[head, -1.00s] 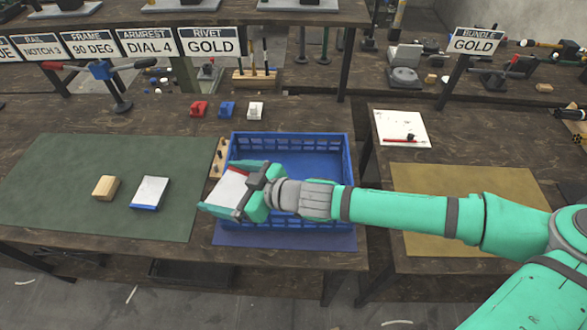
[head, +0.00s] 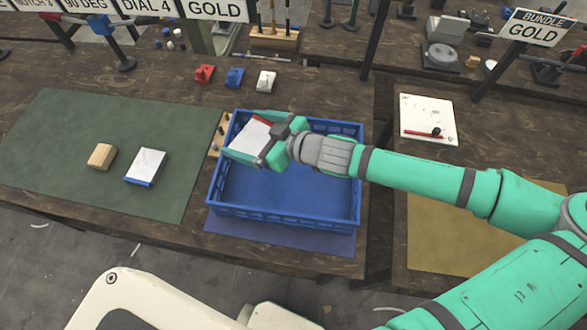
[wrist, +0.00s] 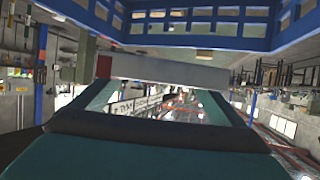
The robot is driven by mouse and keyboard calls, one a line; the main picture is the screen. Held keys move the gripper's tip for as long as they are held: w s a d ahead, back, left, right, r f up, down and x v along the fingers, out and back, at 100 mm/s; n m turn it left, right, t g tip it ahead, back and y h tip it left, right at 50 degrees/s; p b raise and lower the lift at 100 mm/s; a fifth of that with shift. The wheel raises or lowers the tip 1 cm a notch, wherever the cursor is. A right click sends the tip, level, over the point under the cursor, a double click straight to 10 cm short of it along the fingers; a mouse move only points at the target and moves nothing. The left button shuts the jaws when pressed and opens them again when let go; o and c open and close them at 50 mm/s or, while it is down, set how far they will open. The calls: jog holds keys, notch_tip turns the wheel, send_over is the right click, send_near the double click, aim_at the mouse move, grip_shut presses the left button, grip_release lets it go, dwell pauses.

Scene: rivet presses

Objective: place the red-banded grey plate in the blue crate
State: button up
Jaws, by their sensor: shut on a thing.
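The red-banded grey plate (head: 252,135) is between the fingers of my gripper (head: 247,138), with its red edge showing in the head view. My gripper is shut on it over the back left part of the blue crate (head: 285,221). Whether the plate touches the crate cannot be told. In the wrist view the plate (wrist: 165,72) shows edge-on across the fingertips (wrist: 165,84), red at its left end. The crate's slotted wall (wrist: 195,28) crosses the top of that view. The visible crate floor is bare.
A blue-banded plate (head: 147,165) and a wooden block (head: 102,156) lie on the green mat (head: 60,150). Red (head: 204,74), blue (head: 235,77) and white (head: 266,81) small pieces stand behind the crate. A white board (head: 428,115) lies at right.

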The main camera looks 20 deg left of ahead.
aim_at(249, 143)
jog(key=f, duration=0.3)
jog(key=shift+s+f, duration=0.25)
jog(key=shift+s, duration=0.1)
jog(key=shift+f, duration=5.6)
jog(key=o, duration=1.2)
jog(key=shift+f, duration=0.15)
jog(key=shift+o, duration=0.3)
jog(key=shift+w+d+r, duration=0.1)
jog(key=shift+d+r, duration=0.05)
jog(key=shift+r, duration=0.05)
jog(key=shift+v, duration=3.6)
